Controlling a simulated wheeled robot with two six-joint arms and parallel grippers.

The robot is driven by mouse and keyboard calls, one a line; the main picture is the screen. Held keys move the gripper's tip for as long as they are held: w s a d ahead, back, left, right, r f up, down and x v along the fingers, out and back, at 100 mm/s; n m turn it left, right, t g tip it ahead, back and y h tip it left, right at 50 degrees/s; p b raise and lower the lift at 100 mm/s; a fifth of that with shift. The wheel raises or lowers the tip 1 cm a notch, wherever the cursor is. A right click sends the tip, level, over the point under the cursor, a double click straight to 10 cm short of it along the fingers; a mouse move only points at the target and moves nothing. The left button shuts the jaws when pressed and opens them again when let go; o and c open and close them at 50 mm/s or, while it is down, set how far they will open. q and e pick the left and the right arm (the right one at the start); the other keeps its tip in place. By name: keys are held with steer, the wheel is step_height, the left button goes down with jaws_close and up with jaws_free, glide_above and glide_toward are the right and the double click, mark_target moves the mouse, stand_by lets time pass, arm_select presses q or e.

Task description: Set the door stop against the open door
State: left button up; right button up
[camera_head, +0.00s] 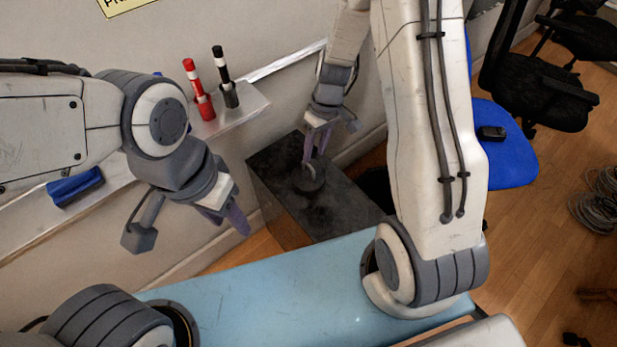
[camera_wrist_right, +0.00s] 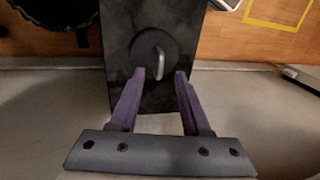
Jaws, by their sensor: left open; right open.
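The door stop (camera_head: 308,181), a dark round weight with a pale upright loop handle, sits on top of a black box (camera_head: 285,205). In the right wrist view the door stop (camera_wrist_right: 146,47) lies just ahead of my right gripper (camera_wrist_right: 160,74). The handle is lined up between its two purple fingertips, which are spread apart. In the head view my right gripper (camera_head: 314,158) points down at the door stop. It is open and holds nothing. My left gripper (camera_head: 224,218) is open and empty near the wall, left of the box. I cannot make out an open door.
A wall ledge (camera_head: 245,103) holds a red marker (camera_head: 200,92), a black marker (camera_head: 226,80) and a blue eraser (camera_head: 75,187). A blue chair (camera_head: 508,150), a black chair (camera_head: 540,90) and coiled cables (camera_head: 597,205) are at the right. Wooden floor between them is clear.

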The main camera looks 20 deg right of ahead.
mark_target(309, 165)
steer(key=f, duration=0.2)
steer(key=a+f, duration=0.1)
steer(key=f, duration=0.4)
steer(key=shift+w+a, duration=0.15)
steer(key=shift+a, duration=0.2)
steer(key=shift+r, duration=0.1)
jaws_close()
stand_by(0.9)
